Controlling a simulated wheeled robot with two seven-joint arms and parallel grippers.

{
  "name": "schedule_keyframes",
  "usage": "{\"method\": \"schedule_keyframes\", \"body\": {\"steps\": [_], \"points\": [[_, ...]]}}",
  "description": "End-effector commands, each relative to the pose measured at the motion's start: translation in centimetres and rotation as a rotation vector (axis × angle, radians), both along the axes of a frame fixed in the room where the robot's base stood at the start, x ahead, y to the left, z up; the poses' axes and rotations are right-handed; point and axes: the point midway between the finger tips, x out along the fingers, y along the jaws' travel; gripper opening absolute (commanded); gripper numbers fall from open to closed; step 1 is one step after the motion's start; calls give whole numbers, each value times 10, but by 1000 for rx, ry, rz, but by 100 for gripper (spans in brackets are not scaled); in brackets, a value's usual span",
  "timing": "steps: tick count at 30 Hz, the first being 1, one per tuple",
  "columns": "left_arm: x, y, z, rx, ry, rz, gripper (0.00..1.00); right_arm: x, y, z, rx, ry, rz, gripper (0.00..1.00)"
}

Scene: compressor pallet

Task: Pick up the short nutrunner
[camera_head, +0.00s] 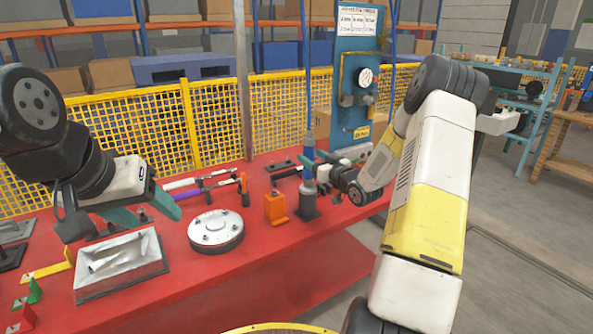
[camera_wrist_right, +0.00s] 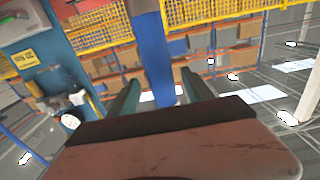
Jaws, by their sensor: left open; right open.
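An upright blue tool (camera_head: 308,160), which looks like the short nutrunner, stands in a dark holder (camera_head: 308,206) on the red table. My right gripper (camera_head: 311,173) is open at the tool, with its teal fingers on either side of the shaft. In the right wrist view the blue shaft (camera_wrist_right: 157,60) rises between the two open fingers (camera_wrist_right: 158,100). I cannot tell whether the fingers touch it. My left gripper (camera_head: 146,211) is open and empty above the table at the left, near a metal tray.
The red table (camera_head: 290,270) also carries the metal tray (camera_head: 90,288), a round silver flange (camera_head: 216,230), an orange block (camera_head: 276,207) and several long-handled tools (camera_head: 200,182). A blue gauge panel (camera_head: 356,60) stands behind the right gripper. The table front is clear.

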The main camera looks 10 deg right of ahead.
Motion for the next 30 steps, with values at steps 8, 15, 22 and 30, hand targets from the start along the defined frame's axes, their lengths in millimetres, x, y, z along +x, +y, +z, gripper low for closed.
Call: {"method": "schedule_keyframes", "body": {"steps": [8, 15, 22, 30], "points": [[0, 0, 0, 0, 0, 0, 59, 37, 17, -1, 0, 1, 1, 59], [0, 0, 0, 0, 0, 0, 59, 48, 20, -1, 0, 3, -1, 59], [0, 0, 0, 0, 0, 0, 59, 48, 20, -1, -1, 3, -1, 38], [0, 0, 0, 0, 0, 0, 59, 47, 20, -1, -1, 3, -1, 0]]}}
